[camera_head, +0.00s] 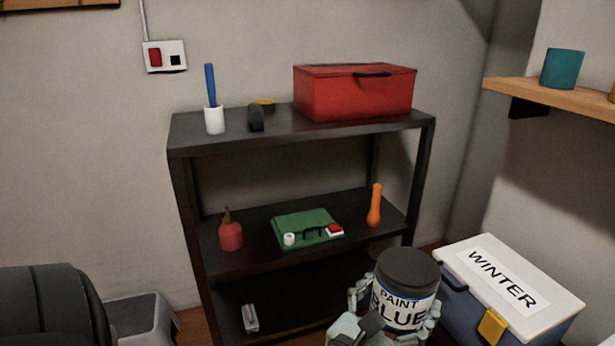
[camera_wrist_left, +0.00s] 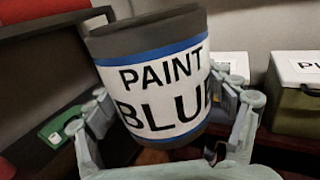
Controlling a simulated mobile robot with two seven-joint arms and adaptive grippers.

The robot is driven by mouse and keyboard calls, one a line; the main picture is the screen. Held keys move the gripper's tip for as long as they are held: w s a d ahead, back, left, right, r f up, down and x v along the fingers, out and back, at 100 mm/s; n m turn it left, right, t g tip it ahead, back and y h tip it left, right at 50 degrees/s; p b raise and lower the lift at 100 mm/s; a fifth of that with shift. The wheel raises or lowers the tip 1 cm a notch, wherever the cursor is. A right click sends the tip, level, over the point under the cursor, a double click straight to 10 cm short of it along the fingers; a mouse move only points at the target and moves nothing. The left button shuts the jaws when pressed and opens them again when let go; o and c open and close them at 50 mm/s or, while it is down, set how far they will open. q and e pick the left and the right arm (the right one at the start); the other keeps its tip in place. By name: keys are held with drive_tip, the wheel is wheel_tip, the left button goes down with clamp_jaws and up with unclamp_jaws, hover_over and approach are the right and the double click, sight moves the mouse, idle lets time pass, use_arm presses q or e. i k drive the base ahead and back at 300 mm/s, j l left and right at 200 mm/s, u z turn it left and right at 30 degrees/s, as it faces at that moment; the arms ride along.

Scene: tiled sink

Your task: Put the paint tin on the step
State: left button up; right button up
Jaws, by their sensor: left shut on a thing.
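The paint tin (camera_head: 403,286) is dark grey with a white label reading PAINT BLUE and a blue band. It is at the bottom of the head view, right of centre, in front of the shelf. My left gripper (camera_head: 392,312) is shut around its sides and holds it nearly upright. In the left wrist view the tin (camera_wrist_left: 152,80) fills the middle, slightly tilted in the picture, between the fingers of my left gripper (camera_wrist_left: 165,125). My right gripper is not in view.
A dark metal shelf (camera_head: 300,132) stands ahead, with a red toolbox (camera_head: 353,98) on top and a green case (camera_head: 305,228) on its middle board. A white-lidded box marked WINTER (camera_head: 510,285) is close on the right.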

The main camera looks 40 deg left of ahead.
sight(138, 318)
drive_tip(key=u, duration=0.85)
